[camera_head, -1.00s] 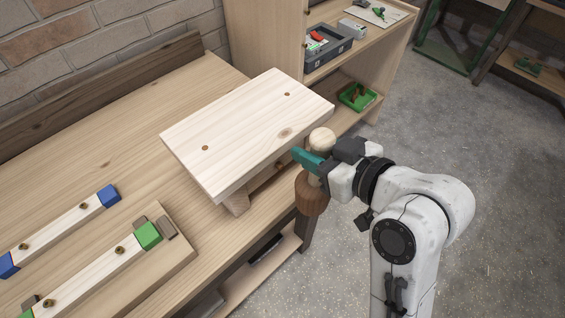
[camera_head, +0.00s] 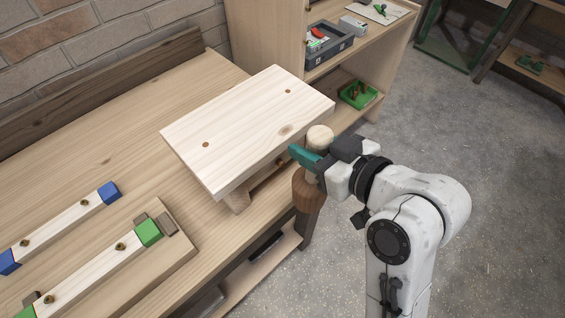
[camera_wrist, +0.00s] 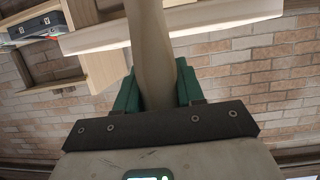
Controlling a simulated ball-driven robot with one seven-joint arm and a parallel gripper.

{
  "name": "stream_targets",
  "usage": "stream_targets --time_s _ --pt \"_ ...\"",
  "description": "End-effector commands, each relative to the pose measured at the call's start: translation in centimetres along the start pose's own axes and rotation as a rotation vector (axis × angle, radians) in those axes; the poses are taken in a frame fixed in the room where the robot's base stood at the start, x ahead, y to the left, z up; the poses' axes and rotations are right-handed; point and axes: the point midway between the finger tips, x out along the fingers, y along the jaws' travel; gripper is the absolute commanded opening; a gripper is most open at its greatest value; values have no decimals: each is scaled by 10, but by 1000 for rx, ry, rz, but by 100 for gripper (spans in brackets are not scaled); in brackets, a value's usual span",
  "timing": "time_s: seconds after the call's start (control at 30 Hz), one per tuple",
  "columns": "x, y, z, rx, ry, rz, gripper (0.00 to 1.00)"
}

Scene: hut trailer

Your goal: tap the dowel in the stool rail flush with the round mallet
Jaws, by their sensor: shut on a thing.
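The stool (camera_head: 245,125) is pale wood and stands on the bench, its seat uppermost with brown round plugs. Its rail (camera_head: 262,178) shows partly below the seat's near edge. A small brown end, likely the dowel (camera_head: 281,160), shows at the rail; how far it sticks out I cannot tell. The round mallet has a dark brown head (camera_head: 308,191) hanging low and a pale handle end on top (camera_head: 320,136). My gripper (camera_head: 311,163) is shut on its handle, just right of the stool. In the wrist view the handle (camera_wrist: 152,50) runs between the teal fingers.
Pale strips with blue (camera_head: 108,192) and green (camera_head: 148,232) blocks lie on the bench (camera_head: 95,140) at left. The shelf unit behind holds a grey toolbox (camera_head: 328,44) and a green tray (camera_head: 358,95). Open floor lies to the right.

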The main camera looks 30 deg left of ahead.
Motion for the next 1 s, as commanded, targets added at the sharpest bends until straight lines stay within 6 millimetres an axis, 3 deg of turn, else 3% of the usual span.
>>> stream_targets --time_s 0.2,0.47,0.83,1.0 --pt "44 -3 -19 -4 3 -3 0" --pt "34 10 -14 -1 3 3 0" --pt "2 60 -2 -1 4 4 0" --pt "-8 74 1 -2 3 2 0"
